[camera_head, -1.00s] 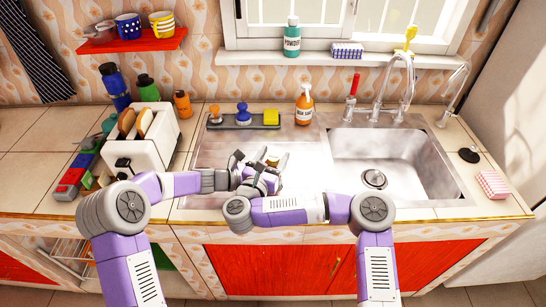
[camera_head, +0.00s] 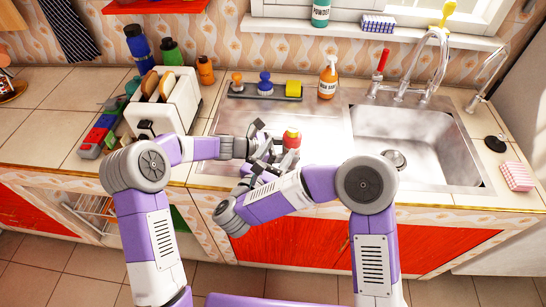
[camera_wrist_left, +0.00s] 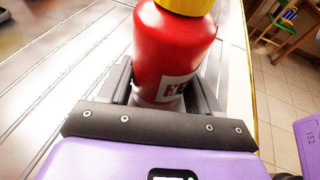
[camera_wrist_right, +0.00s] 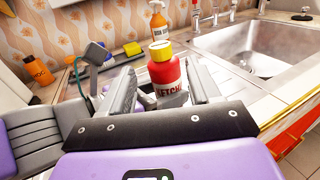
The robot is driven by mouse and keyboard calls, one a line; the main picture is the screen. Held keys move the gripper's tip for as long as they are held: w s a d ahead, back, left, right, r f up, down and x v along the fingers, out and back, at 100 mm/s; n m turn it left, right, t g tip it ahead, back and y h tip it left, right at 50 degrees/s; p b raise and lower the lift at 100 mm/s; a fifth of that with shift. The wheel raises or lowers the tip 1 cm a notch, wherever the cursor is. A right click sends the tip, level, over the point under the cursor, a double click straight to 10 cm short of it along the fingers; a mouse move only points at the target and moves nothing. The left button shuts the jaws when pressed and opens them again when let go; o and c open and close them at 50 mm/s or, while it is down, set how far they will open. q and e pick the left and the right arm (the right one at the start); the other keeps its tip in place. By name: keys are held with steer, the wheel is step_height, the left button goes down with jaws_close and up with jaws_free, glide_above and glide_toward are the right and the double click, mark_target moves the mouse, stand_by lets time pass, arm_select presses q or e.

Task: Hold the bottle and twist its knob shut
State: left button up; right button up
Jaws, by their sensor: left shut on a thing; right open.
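The bottle is a red ketchup bottle (camera_head: 292,140) with a yellow cap, upright on the steel drainboard left of the sink basin. My left gripper (camera_head: 268,143) reaches it from the left and is shut on its lower body. In the left wrist view the red bottle (camera_wrist_left: 175,45) stands between the two fingers, its cap cut off by the top edge. My right gripper (camera_wrist_right: 165,85) is open and empty. It is on the near side of the bottle, and the yellow cap (camera_wrist_right: 161,50) shows beyond and between its fingers. The fingers appear apart from the cap.
The sink basin (camera_head: 420,140) and faucet (camera_head: 432,60) are to the right. Behind stand a tray (camera_head: 262,92) with brushes and a sponge, and an orange soap bottle (camera_head: 328,78). A toaster (camera_head: 170,100) stands left. Bare drainboard lies between the bottle and basin.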

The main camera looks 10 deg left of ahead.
steer(key=shift+v, duration=1)
